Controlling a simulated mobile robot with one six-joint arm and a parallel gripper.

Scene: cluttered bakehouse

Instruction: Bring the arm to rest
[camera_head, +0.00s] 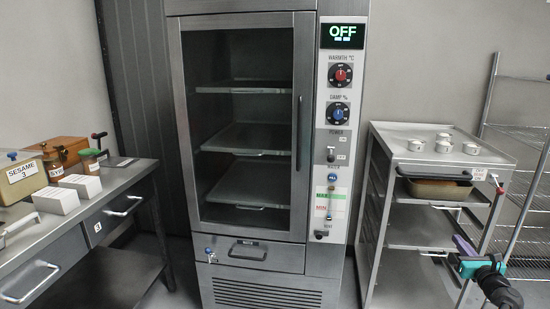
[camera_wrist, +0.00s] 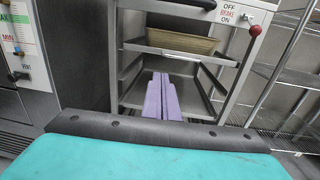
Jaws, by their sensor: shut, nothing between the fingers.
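My gripper (camera_head: 459,243) is at the lower right of the head view, in front of the steel tray rack (camera_head: 440,160). In the wrist view its two purple fingers (camera_wrist: 162,78) lie side by side, shut and empty. They point toward the rack's open shelves, below a tan tray (camera_wrist: 181,43). Most of my arm is outside the head view, past its lower right corner.
A steel cabinet (camera_head: 176,140) with a glass door stands in the middle, its display reading OFF. A wire shelf (camera_head: 530,150) is at the right. At the left, a steel bench (camera_head: 120,178) holds boxes and white stacks. Small white cups (camera_head: 443,146) stand on the rack.

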